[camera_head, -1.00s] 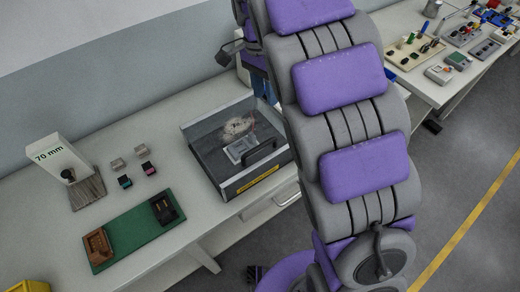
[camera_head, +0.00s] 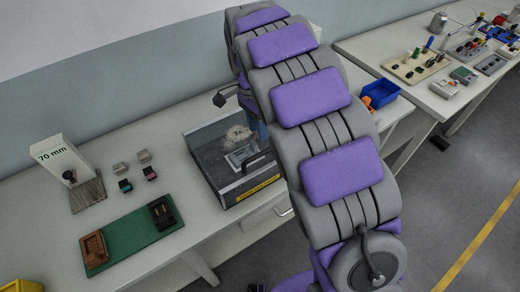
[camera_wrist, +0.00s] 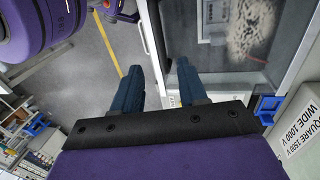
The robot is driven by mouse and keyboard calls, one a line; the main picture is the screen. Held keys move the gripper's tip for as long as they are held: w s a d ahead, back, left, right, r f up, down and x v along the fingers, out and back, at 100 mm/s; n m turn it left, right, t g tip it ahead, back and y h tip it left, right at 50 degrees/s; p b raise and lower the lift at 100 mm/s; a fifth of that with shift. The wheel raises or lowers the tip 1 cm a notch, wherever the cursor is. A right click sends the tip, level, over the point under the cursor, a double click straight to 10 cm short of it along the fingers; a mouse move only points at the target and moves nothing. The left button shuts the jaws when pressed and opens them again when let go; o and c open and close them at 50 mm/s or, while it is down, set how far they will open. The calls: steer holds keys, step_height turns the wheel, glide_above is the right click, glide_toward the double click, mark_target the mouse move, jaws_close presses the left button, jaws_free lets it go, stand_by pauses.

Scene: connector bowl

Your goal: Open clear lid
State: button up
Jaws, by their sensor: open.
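The dark box (camera_head: 262,190) with the clear lid (camera_head: 212,142) stands on the left bench in the head view, beside my arm. The lid looks shut, with a dark handle (camera_head: 257,161) at its front side and pale contents visible through it. My arm covers the box's right part. In the wrist view, the clear lid (camera_wrist: 233,60) fills the upper right, with a pale round thing below it. My gripper (camera_wrist: 157,72) is open, with two blue fingers apart and nothing between them. The fingers are close to the box's edge; contact cannot be told.
A green board (camera_head: 140,238) with brown and black holders lies left of the box, near small connectors and a 70 mm block (camera_head: 62,160). A blue bin (camera_head: 379,92) stands right of my arm. A white label block (camera_wrist: 300,135) is at right in the wrist view.

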steer(key=b, duration=0.2)
glide_above(259, 161)
step_height(259, 161, down, 8)
steer(key=shift+r, duration=0.1)
steer(key=shift+d, duration=0.15)
steer(key=shift+d, duration=0.1)
steer(key=shift+c, duration=0.4)
steer(key=shift+s, duration=0.1)
jaws_close()
